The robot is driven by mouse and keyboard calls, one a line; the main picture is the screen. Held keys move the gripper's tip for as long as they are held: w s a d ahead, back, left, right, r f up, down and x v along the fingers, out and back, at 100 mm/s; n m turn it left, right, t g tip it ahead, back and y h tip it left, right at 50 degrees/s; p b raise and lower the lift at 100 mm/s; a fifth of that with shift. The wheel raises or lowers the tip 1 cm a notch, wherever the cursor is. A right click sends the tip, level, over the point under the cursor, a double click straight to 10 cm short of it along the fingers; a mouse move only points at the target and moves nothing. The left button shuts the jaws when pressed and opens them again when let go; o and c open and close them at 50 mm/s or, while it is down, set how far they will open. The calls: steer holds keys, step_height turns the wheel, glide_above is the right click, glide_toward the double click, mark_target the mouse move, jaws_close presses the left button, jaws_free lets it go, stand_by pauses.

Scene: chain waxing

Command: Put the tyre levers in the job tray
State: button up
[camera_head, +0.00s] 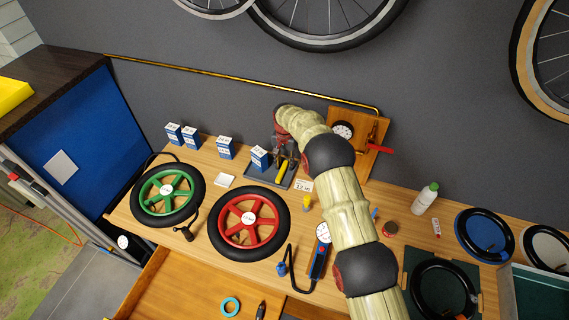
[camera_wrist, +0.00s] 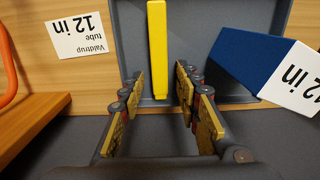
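A yellow tyre lever (camera_wrist: 157,45) lies in or over a dark grey tray (camera_wrist: 205,30) in the wrist view. Its near end is between my fingertips, with a gap on each side. My gripper (camera_wrist: 160,85) is open and empty. In the head view my gripper (camera_head: 285,153) is low over the grey tray (camera_head: 277,183) at the back of the bench, and the yellow lever (camera_head: 282,169) shows below it. My arm and fingers hide part of the tray. I cannot make out any other lever for certain.
A blue and white tube box (camera_wrist: 265,62) is close to the right of my fingers; several more (camera_head: 190,138) stand along the back. A tube price card (camera_wrist: 80,37) is at left. Green (camera_head: 142,207) and red (camera_head: 212,224) wheels lie in front. A drawer (camera_head: 185,285) is open.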

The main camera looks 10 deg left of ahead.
steer(key=shift+r, duration=0.1)
step_height(320, 180, up, 12)
steer(key=shift+b, duration=0.4)
steer(key=shift+r, duration=0.15)
step_height(320, 180, up, 8)
glide_above(285, 165)
steer(key=d, duration=0.4)
steer(key=s+d+r+t, duration=0.1)
steer(key=s+d+r, duration=0.5)
steer(key=d+r, duration=0.3)
steer(key=s+d+r+t, duration=0.2)
steer(key=s+d+r, duration=0.5)
steer(key=r, duration=0.4)
steer(key=s+d+r+n+t, duration=0.1)
steer(key=s+d+r, duration=0.2)
steer(key=s+d, duration=0.35)
steer(key=s+d+r, duration=0.3)
steer(key=s, duration=0.6)
steer(key=s+d+f, duration=0.2)
steer(key=s, duration=0.6)
steer(key=s+d+f+t, duration=0.1)
steer(key=s+d+f, duration=0.2)
steer(key=s, duration=0.6)
steer(key=shift+s+d+f+n+t, duration=0.15)
steer(key=shift+f+n+t, duration=0.1)
steer(key=shift+n+t, duration=0.05)
